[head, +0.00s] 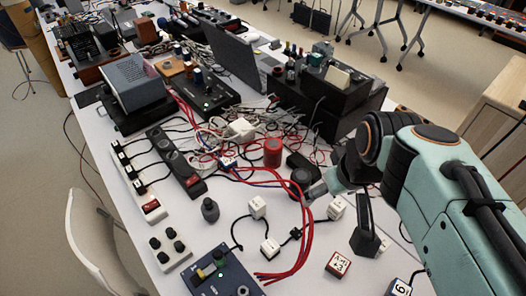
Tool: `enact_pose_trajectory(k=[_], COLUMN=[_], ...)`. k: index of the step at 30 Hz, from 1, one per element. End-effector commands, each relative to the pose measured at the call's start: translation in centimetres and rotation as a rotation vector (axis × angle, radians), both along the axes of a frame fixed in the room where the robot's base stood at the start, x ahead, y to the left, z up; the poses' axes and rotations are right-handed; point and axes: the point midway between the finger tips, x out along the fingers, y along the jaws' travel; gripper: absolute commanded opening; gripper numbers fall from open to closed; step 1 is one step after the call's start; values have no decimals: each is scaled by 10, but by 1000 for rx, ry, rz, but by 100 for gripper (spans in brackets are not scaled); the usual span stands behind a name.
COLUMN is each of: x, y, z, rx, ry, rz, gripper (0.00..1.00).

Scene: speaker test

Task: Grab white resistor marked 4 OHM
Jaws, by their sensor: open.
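Small white blocks stand on the table: one block (258,206) near the middle, one (270,248) nearer the front and one (336,207) to the right. A red-sided block with a white marked face (338,264) lies nearer the front. A blue-sided block with a white face (398,288) is at the bottom edge. I cannot make out which is marked 4 OHM. My arm reaches in from the right. My gripper (307,184), at its end, is over the table beyond the white blocks; its fingers are hard to make out. No block is seen in it.
Red and black cables (300,250) loop beside the white blocks. A red cylinder (273,152), power strips (175,160) and a blue panel (222,272) stand around. A black upright piece (367,228) is close to the right block. A black stand (325,95) is behind.

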Motion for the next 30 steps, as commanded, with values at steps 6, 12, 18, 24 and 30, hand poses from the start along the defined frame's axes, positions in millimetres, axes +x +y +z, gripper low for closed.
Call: enact_pose_trajectory(k=[6, 12, 18, 24, 30], x=[106, 147, 124, 116, 116], y=[45, 101, 126, 133, 132], z=[-39, -132, -203, -229, -262], rx=[-47, -86, -119, -127, -127], ry=[3, 123, 273, 299, 299], rz=[179, 308, 385, 407, 405], gripper=[70, 70, 70, 70, 70])
